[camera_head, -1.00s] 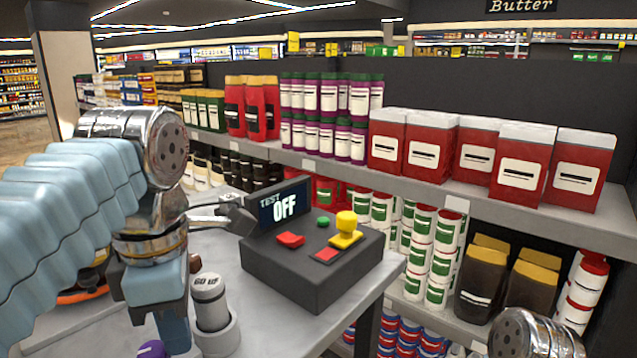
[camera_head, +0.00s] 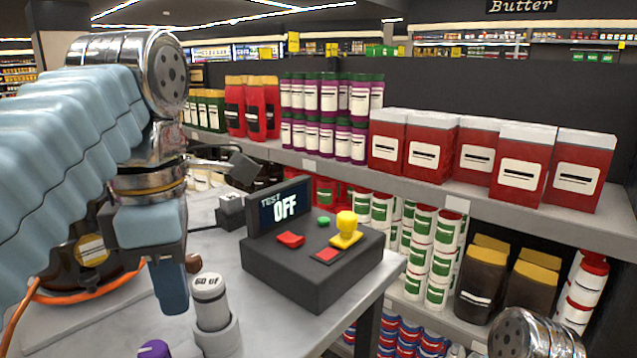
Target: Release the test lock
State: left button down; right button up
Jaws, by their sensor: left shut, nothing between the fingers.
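A dark control box (camera_head: 300,278) sits on the grey table. Its upright screen (camera_head: 284,206) reads "TEST OFF". Which of these is the test lock cannot be told. My left gripper (camera_head: 172,306) points down, left of the box and beside a grey cylinder (camera_head: 212,310). It is shut and empty, apart from the controls. My right gripper is out of view.
The cylinder stands in a grey holder (camera_head: 220,344). A dark round device (camera_head: 85,255) with an orange cable lies at left, partly behind my arm. A purple-topped object (camera_head: 154,349) is at the bottom edge. Stocked shelves (camera_head: 470,190) stand close behind the table.

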aim_at(346, 222)
jog(key=k+l, duration=0.3)
jog(key=k, duration=0.15)
jog(key=k+l, duration=0.65)
jog(key=k, duration=0.25)
